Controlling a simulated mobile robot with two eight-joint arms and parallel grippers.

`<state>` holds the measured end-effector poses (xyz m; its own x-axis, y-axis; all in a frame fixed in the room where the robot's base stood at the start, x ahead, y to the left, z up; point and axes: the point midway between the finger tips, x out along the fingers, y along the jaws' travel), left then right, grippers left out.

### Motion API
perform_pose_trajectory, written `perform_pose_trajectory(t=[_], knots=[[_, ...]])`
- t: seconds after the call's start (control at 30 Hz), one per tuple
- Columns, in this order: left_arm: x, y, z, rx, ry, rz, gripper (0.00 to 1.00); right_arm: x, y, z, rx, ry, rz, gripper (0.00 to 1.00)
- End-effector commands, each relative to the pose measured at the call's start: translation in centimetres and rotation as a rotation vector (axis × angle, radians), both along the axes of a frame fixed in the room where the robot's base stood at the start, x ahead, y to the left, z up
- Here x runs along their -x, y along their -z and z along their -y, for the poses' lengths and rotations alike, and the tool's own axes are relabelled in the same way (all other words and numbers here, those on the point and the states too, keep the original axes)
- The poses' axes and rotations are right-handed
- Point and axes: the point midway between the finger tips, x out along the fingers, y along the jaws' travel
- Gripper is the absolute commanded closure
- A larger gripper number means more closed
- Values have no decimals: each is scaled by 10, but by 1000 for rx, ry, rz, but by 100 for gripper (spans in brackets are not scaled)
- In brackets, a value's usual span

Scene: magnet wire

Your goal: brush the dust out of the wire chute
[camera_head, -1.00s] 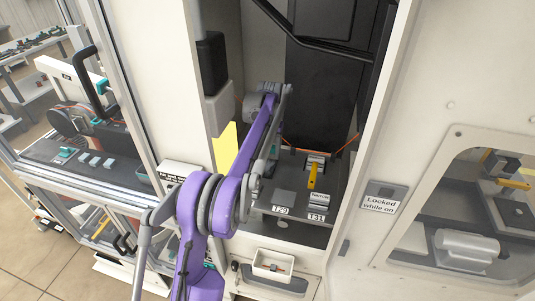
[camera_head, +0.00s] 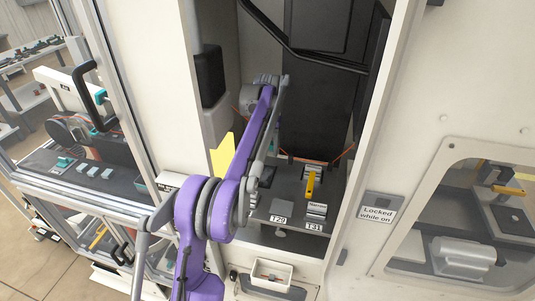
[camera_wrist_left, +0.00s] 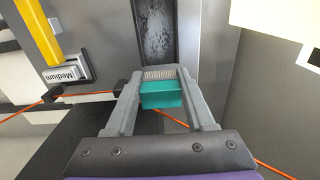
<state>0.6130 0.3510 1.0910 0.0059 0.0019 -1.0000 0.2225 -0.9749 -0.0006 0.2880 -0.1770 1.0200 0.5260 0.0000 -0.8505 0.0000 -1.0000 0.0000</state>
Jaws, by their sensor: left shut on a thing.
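My left gripper (camera_wrist_left: 160,88) is shut on a teal brush (camera_wrist_left: 162,97), seen in the left wrist view. The brush's pale bristles (camera_wrist_left: 160,73) point up the picture, at the lower end of the chute (camera_wrist_left: 156,32). The chute is a dark channel with pale grey dust specks along it. I cannot tell whether the bristles touch its floor. In the head view my left arm reaches into the open cabinet bay; its fingers and the brush are hidden behind the arm. My right gripper is not in view.
An orange wire (camera_wrist_left: 88,97) crosses the left wrist view behind the fingers. A yellow bar (camera_head: 311,184) and a block marked Medium (camera_wrist_left: 65,74) stand beside the chute. A white bin (camera_head: 271,273) sits below the shelf. The cabinet walls close in on both sides.

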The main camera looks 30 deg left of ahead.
Motion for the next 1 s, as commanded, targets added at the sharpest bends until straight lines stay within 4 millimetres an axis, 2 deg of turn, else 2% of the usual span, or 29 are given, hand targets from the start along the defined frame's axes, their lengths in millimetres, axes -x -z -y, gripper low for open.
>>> perform_pose_trajectory(t=[0.4,0.73,1.0], knots=[[0,-5,0,0,0,-1,98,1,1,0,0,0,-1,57],[0,-31,0,0,0,-1,98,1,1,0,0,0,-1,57],[0,-34,0,0,0,-1,98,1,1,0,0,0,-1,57]])
